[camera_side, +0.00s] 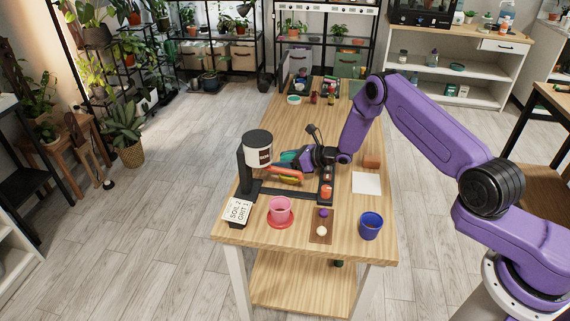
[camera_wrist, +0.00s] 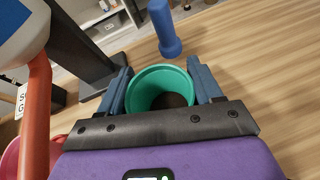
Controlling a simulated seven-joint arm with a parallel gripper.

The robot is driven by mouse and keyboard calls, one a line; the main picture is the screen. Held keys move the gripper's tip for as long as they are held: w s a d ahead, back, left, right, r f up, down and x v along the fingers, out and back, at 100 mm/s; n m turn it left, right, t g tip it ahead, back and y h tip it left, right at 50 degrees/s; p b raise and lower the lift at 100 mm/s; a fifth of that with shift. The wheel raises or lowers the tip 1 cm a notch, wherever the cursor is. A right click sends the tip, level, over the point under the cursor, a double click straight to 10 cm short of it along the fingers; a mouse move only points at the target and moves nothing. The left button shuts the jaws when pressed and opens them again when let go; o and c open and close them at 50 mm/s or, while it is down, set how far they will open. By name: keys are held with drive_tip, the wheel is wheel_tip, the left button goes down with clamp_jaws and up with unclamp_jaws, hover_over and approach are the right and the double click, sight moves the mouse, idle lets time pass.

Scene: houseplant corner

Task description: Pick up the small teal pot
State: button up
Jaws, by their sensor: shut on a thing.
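The small teal pot (camera_wrist: 160,72) sits between the two blue fingers of my gripper (camera_wrist: 162,84) in the wrist view. Both fingers press on its sides, and dark contents show inside. In the side view my gripper (camera_side: 301,160) is over the middle of the wooden table, beside the dispenser, and the pot is mostly hidden there. I cannot tell whether the pot touches the table.
A black dispenser stand with a white canister (camera_side: 258,155) stands close to the left of my gripper. A pink pot (camera_side: 280,208) on a red saucer, a blue pot (camera_side: 370,225) and a white sheet (camera_side: 366,183) are nearer the front.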

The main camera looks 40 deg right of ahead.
drive_tip(key=s+d+r, duration=0.1)
drive_tip(key=s+r, duration=1.1)
drive_tip(key=s, duration=0.1)
drive_tip(key=s+d, duration=1.3)
drive_tip(key=s, duration=0.5)
hover_over(360, 181)
drive_tip(key=s, duration=0.1)
wheel_tip(360, 181, down, 8)
drive_tip(key=shift+s+a+f, duration=0.1)
drive_tip(key=shift+s, duration=0.05)
drive_tip(key=shift+w+f, duration=0.5)
drive_tip(key=shift+f, duration=0.1)
drive_tip(key=shift+w+f, duration=0.1)
drive_tip(key=shift+f, duration=1.5)
